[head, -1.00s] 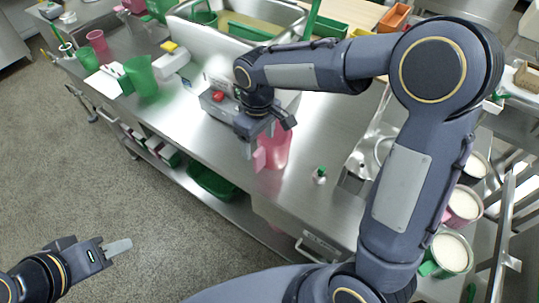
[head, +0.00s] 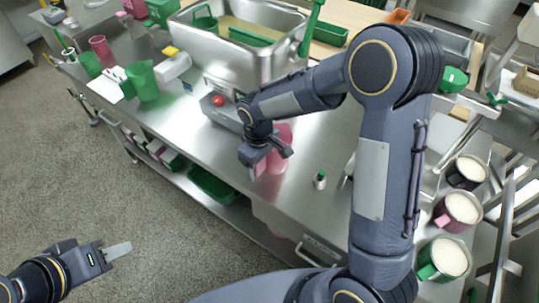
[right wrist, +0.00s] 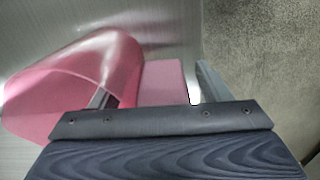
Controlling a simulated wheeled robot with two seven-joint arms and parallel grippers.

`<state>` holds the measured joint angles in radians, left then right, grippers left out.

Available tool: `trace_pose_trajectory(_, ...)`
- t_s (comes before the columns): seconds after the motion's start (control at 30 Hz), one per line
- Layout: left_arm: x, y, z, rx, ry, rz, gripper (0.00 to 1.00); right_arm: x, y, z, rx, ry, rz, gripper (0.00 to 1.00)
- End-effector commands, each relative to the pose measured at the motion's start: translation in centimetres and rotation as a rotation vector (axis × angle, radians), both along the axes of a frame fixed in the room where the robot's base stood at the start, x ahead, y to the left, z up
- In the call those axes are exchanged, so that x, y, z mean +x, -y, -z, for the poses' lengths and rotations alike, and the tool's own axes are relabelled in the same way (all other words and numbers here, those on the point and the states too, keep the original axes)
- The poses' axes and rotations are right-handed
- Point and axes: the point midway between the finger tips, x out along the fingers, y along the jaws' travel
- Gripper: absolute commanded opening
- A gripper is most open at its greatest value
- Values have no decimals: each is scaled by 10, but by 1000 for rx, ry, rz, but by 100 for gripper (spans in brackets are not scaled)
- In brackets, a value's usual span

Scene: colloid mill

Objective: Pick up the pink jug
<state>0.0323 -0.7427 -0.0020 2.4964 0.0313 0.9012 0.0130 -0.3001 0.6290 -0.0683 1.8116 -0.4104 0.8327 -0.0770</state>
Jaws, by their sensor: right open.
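A pink jug (head: 282,150) stands on the steel counter near its front edge, partly hidden behind my right gripper (head: 266,158). In the right wrist view the jug (right wrist: 95,75) lies left of centre, with its flat pink handle (right wrist: 165,80) pointing right. My right gripper (right wrist: 155,90) is open. One finger shows at the jug side of the handle and the other to its right, so the handle lies between them; contact is not clear. My left gripper (head: 118,250) is over the floor, far from the jug; its finger gap cannot be made out.
A machine with a red button (head: 218,100) and a large steel hopper (head: 240,55) stand behind the jug. A small green-capped bottle (head: 320,180) is to its right. A green jug (head: 143,80) and another pink jug (head: 100,47) stand left. Filled jugs (head: 458,210) stand at right.

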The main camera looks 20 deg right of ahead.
Motion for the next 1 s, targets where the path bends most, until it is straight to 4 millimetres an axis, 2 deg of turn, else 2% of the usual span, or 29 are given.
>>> trace_pose_trajectory(0.03,0,0,0,0,0,0,36,0,0,0,0,0,0,66)
trace_pose_trajectory(0.4,0,0,0,0,0,0,36,0,0,-1,1,1,1,20)
trace_pose_trajectory(0.77,0,0,0,0,0,0,36,1,0,-7,2,4,1,20)
trace_pose_trajectory(0.97,0,0,0,0,0,0,36,1,0,-34,3,6,3,20)
trace_pose_trajectory(1.0,0,0,2,0,0,0,36,-1,-8,-40,3,6,-3,20)
